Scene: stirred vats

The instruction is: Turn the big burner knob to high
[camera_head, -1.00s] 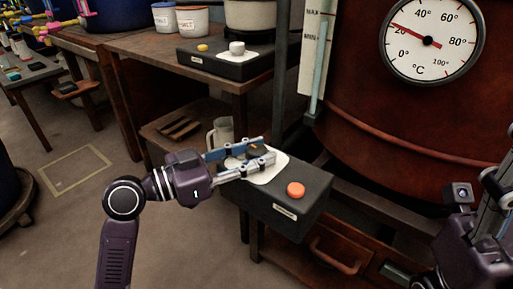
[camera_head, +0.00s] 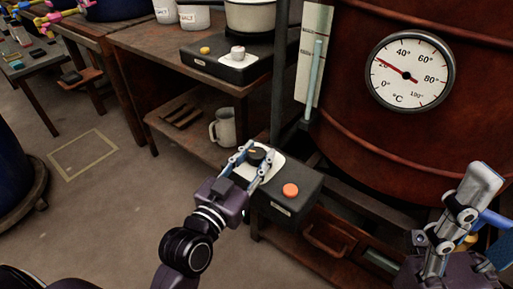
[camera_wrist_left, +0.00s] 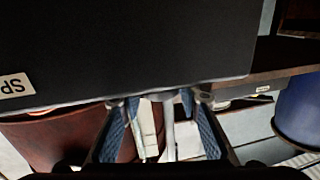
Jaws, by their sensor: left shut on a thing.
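My left gripper (camera_head: 258,152) is shut on this knob, one finger on each side. In the left wrist view the fingers (camera_wrist_left: 158,103) reach up to the black box (camera_wrist_left: 130,50), and the knob is not seen there. My right gripper (camera_head: 482,200) is at the lower right, apart from the box; its finger gap is not clear.
An orange button (camera_head: 290,190) sits on the same box, near the left gripper. A large red-brown vat (camera_head: 350,130) with a temperature dial (camera_head: 411,72) stands behind. A smaller burner box (camera_head: 228,63) with a pot is on the table at the back. A mug (camera_head: 222,127) stands on the lower shelf.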

